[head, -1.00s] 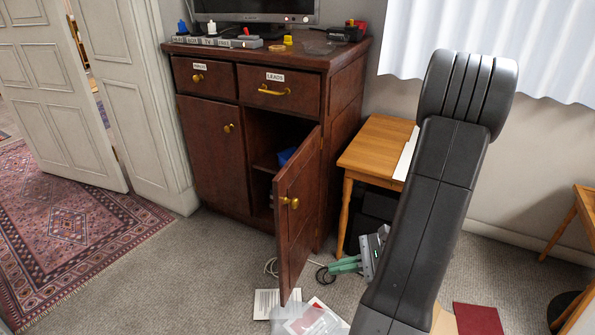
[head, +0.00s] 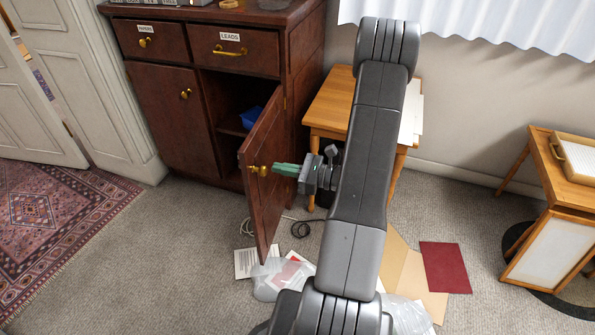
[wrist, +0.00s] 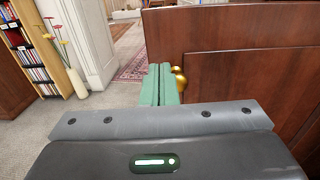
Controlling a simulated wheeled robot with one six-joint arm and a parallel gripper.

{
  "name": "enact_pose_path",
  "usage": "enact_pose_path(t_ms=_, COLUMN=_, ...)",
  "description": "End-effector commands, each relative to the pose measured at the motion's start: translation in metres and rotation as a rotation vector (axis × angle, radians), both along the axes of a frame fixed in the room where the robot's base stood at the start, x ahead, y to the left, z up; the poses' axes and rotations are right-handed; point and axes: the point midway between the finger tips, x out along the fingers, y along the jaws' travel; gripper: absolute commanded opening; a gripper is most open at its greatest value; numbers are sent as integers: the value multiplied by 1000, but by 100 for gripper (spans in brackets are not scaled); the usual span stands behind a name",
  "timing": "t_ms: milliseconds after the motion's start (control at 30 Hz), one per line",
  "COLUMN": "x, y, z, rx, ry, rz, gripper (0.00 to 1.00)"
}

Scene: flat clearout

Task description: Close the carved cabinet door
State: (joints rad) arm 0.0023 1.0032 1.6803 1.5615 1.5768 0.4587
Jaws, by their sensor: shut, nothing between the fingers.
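The carved cabinet door (head: 266,190) is dark red-brown wood. It stands wide open, swung out from the right side of the cabinet (head: 166,115). Brass knobs (head: 258,170) show near its free edge. My gripper (head: 275,168) has green fingers, closed together and empty, on the right side of the door at knob height. In the wrist view the fingers (wrist: 160,70) point past the door's edge, with a brass knob (wrist: 180,80) close on their right and the door panel (wrist: 250,68) beyond. I cannot tell whether they touch the door.
A blue item (head: 252,117) sits inside the open compartment. A wooden side table (head: 325,105) stands right of the cabinet. Papers, clear plastic (head: 268,283), cables and a dark red folder (head: 445,267) lie on the carpet.

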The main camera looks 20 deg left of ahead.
Motion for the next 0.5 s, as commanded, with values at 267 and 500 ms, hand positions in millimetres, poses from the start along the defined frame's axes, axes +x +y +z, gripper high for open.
enact_pose_path(t_ms=267, x=-1, y=49, z=0, rx=-1, ry=-1, rz=3, gripper=0)
enact_pose_path(t_ms=500, x=-1, y=66, z=0, rx=-1, ry=-1, rz=1, gripper=0)
